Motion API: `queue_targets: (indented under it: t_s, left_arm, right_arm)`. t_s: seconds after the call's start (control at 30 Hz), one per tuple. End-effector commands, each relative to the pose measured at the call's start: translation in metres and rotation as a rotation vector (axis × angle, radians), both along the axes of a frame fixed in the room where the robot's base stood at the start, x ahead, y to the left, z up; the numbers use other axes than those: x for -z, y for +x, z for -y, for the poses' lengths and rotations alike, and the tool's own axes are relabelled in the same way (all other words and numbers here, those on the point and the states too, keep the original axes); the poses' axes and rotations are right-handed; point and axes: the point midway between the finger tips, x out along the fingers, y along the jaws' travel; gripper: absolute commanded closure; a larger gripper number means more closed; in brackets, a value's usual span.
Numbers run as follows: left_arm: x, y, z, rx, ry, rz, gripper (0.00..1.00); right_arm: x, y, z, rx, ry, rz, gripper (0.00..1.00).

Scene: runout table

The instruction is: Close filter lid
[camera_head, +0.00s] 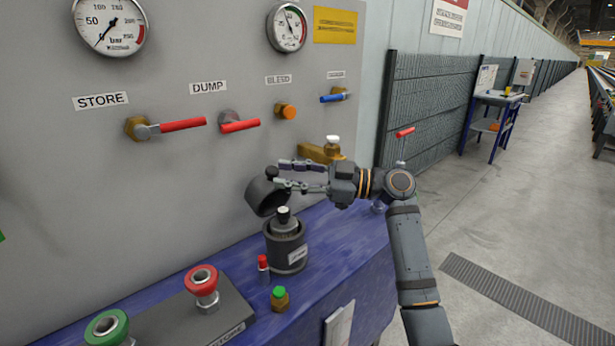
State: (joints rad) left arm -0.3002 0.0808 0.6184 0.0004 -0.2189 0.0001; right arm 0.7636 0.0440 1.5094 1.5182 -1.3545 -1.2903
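The filter lid (263,198) is a dark round cap, tilted up and open above the rear left of the filter housing (287,249). The housing is a dark upright cylinder with a white label, and a pale-topped filter element (284,216) sticks up from its mouth. My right gripper (280,173) reaches in from the right at the lid's upper right edge. Its two fingers are spread with a gap between them, and the tips are beside a small dark knob on the lid. Contact with the lid cannot be made out. My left gripper is out of view.
The blue bench (330,265) carries a red-capped vial (263,266), a green-topped brass fitting (280,298) and a box with red (201,283) and green (107,328) buttons. Valve handles and gauges are on the grey panel (190,175) behind. Open floor lies at right.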

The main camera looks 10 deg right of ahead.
Motion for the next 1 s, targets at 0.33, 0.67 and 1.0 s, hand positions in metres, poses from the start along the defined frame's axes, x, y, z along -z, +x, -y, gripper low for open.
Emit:
queue_targets:
  t_s: [0.33,0.67,1.0]
  left_arm:
    - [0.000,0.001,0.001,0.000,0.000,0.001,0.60]
    - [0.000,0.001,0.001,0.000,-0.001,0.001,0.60]
    - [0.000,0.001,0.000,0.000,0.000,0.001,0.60]
  right_arm:
    - [0.007,-0.018,0.080,0.003,-0.005,0.000,0.65]
    - [0.008,-0.025,0.106,0.000,-0.001,0.000,0.65]
    - [0.007,-0.025,0.106,0.000,-0.001,0.000,0.65]
